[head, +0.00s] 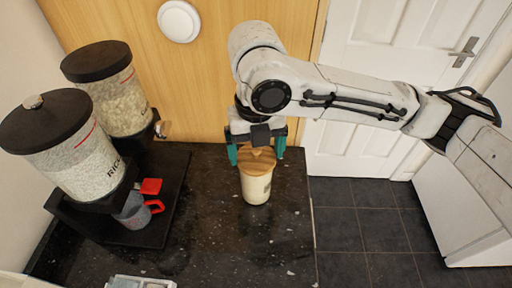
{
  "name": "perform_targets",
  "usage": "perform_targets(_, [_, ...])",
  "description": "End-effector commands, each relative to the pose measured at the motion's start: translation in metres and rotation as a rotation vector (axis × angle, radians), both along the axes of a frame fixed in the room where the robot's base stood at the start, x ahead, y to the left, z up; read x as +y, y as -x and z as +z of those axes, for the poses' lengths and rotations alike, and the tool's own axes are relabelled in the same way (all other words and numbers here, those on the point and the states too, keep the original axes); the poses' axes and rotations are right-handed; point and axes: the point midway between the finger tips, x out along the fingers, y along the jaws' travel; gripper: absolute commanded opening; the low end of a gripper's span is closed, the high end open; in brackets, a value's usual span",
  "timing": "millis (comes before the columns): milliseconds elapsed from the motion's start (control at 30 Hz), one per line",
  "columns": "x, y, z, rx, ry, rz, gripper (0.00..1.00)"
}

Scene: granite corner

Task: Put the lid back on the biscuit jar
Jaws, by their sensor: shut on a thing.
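The biscuit jar (257,188) is a cream cylinder with printing on its side, standing upright on the dark granite counter. The round wooden lid (258,163) is at the jar's mouth and looks level or nearly so. I cannot tell whether it is fully seated. My gripper (257,152) points down over the jar with its teal fingers on either side of the lid's top. It is shut on the lid, and the grasped part is partly hidden by the gripper's body.
A double cereal dispenser (76,155) with black lids stands on a black base to the left. A cup with a red handle (135,208) sits under it. A pale object (140,283) lies at the front edge. The granite counter (225,240) is clear around the jar.

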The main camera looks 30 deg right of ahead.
Motion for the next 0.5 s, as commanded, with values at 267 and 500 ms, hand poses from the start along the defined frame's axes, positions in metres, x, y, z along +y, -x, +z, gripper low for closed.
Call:
perform_targets(267, [-0.0003,-0.0001,-0.0002,-0.001,0.001,0.000,0.59])
perform_targets(500, [-0.0001,-0.0001,-0.0003,-0.001,0.000,0.000,0.96])
